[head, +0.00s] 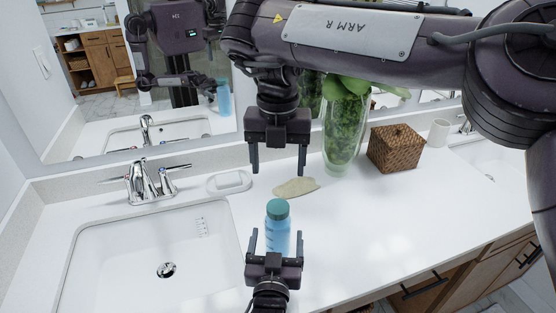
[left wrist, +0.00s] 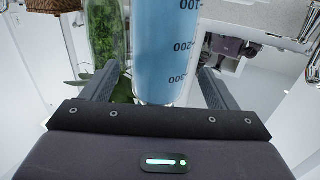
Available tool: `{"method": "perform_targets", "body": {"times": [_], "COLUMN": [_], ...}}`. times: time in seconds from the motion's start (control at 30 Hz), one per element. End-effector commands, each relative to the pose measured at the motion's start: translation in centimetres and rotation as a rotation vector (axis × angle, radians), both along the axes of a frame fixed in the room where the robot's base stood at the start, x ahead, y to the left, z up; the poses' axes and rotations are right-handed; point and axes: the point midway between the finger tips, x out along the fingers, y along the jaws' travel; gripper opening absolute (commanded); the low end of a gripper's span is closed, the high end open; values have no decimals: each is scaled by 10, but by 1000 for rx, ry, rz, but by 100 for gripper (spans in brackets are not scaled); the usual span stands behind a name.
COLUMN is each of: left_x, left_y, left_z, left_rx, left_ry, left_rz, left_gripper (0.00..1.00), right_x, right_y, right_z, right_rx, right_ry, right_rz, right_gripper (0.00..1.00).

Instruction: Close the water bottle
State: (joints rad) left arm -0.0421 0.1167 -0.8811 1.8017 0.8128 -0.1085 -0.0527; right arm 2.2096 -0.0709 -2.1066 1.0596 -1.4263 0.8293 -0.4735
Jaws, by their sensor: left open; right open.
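The blue water bottle (head: 278,238) stands upright on the white counter, right of the sink. Its teal cap (head: 278,208) sits on top; I cannot tell how tightly. My left gripper (head: 276,238) is open, its fingers on either side of the bottle, and hides the bottle's lower part. In the left wrist view the translucent bottle (left wrist: 168,45) with printed marks shows between the open fingers of my left gripper (left wrist: 158,85), with gaps visible. My right gripper (head: 278,172) is open and empty, pointing down, above and behind the cap in the picture.
A tall glass vase with green plants (head: 345,135) and a woven box (head: 395,148) stand behind right. A flat beige stone-like piece (head: 296,187) and a soap dish (head: 229,181) lie behind the bottle. The sink (head: 150,250) is left. The mirror (head: 150,80) is behind. Counter right of the bottle is clear.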

Motion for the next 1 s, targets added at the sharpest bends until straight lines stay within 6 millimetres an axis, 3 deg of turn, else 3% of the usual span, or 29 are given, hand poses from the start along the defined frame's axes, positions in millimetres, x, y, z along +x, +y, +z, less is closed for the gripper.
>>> {"method": "perform_targets", "body": {"times": [0.2, 0.57, 1.0], "left_x": [-24, -25, -25], "left_y": [2, 2, 2], "left_z": [-1, 1, 63], "left_rx": [0, 1, 1], "left_ry": [1, 0, 0], "left_rz": [0, 0, 0], "left_gripper": [81, 81, 81], "right_x": [0, 0, 0], "right_y": [0, 0, 0], "right_z": [-6, -5, 57], "right_rx": [0, 0, 0], "right_ry": [0, 0, 0], "right_rz": [0, 0, 0], "right_gripper": [68, 68, 68]}}
